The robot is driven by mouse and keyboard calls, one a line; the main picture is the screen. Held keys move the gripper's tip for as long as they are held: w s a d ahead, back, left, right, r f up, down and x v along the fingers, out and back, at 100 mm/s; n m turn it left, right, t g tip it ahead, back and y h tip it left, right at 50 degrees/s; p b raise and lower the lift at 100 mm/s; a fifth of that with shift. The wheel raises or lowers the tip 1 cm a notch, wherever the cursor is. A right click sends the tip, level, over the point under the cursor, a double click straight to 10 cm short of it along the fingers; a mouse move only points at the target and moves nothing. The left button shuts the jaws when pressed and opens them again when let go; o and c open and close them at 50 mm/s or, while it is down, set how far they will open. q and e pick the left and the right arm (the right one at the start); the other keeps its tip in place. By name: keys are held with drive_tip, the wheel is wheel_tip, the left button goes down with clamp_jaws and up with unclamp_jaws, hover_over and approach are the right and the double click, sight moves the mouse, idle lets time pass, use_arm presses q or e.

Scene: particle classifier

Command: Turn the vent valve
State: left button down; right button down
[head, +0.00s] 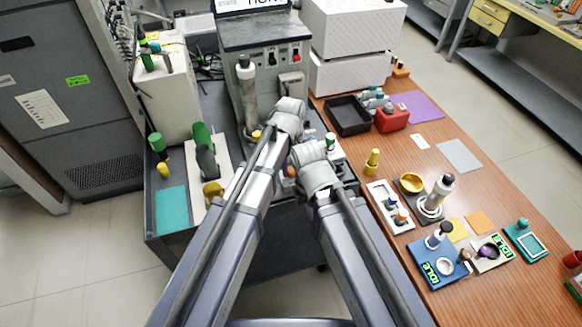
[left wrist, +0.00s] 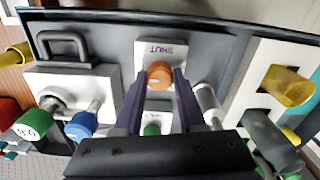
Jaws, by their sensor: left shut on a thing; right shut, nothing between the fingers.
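In the left wrist view an orange knob (left wrist: 159,75) stands in front of a white plate (left wrist: 160,48) whose word SHUT reads upside down. My left gripper (left wrist: 158,84) is shut on this knob, with one dark finger on each side of it. A green piece (left wrist: 152,129) shows between the fingers, lower in that picture. In the head view my left wrist (head: 289,108) is over the grey cart, and its fingertips are hidden. My right wrist (head: 318,165) is just below and right of it, close beside it. The right gripper's fingers are hidden too.
In the head view a grey machine (head: 268,75) rises behind. The wooden table (head: 440,285) at right holds several objects.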

sight(291, 169)
use_arm(q)
drive_tip(key=c, duration=0.5)
unclamp_jaws()
drive_tip(key=shift+r, duration=0.15)
wheel_tip(291, 169, up, 8)
drive_tip(key=p, duration=0.8)
drive_tip(key=shift+f, duration=0.2)
